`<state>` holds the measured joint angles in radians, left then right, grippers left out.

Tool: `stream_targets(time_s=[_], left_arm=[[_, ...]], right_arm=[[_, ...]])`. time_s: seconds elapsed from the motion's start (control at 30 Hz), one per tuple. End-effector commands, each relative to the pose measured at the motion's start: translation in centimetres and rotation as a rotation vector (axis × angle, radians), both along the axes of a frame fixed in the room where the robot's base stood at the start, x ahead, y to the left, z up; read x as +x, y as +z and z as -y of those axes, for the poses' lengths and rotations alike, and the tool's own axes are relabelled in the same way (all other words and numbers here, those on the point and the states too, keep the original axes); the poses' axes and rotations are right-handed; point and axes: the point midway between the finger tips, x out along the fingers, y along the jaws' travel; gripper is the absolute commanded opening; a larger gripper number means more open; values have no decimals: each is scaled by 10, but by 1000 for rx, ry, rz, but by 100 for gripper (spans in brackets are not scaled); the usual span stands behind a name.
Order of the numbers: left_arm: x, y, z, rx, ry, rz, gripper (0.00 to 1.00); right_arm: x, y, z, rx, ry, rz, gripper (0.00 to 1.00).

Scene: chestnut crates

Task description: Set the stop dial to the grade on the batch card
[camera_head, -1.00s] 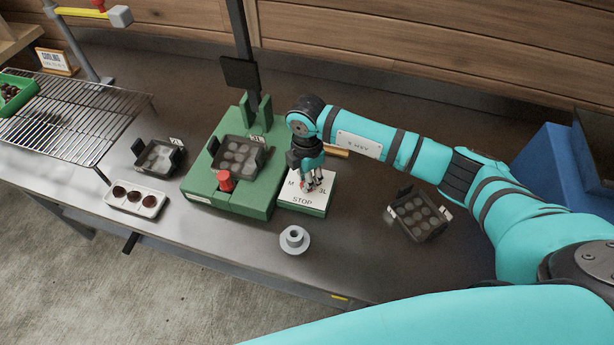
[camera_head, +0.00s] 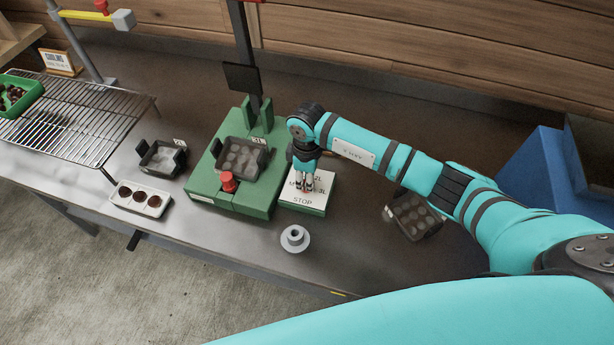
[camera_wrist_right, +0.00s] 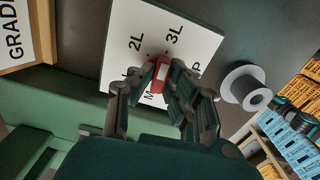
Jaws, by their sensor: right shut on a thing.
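The stop dial is a red knob with a pale mark (camera_wrist_right: 160,75) on a white plate (camera_wrist_right: 118,35) lettered with 2L, 3L and other grades. In the head view the plate (camera_head: 300,200) tops a green block and reads STOP at its front. My right gripper (camera_head: 305,187) points down over the plate, and in the wrist view (camera_wrist_right: 163,82) its fingers are shut on the dial. The fingers partly cover the dial and letters, so its exact setting is unclear. A card in a wooden frame, reading GRAD (camera_wrist_right: 14,35), is cut off in the wrist view. My left gripper is out of view.
A green press base (camera_head: 258,198) with a red knob (camera_head: 228,182) stands just left of the plate. A grey flanged piece (camera_head: 295,239) sits in front. A dark mould tray (camera_head: 417,222) lies to the right under my arm. A wire rack (camera_head: 75,125) is at far left.

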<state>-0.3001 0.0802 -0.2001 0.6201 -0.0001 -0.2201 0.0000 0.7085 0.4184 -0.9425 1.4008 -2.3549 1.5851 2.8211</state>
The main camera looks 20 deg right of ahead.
Motion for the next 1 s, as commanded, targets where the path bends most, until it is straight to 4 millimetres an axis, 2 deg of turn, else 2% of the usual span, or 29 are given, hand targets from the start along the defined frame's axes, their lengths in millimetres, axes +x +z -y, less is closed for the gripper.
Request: stream_targets(time_s=[0.3,0.7,0.73,0.8,0.9,1.0], left_arm=[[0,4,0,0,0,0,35],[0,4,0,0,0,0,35],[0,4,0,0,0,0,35],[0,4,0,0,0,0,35],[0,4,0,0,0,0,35],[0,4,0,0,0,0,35]], right_arm=[[3,3,1,-1,-77,7,0],[3,3,1,0,-84,8,0],[3,3,1,0,-84,8,16],[3,3,1,0,-84,7,25],[2,2,1,0,-83,5,37],[2,1,1,0,-82,4,37]])
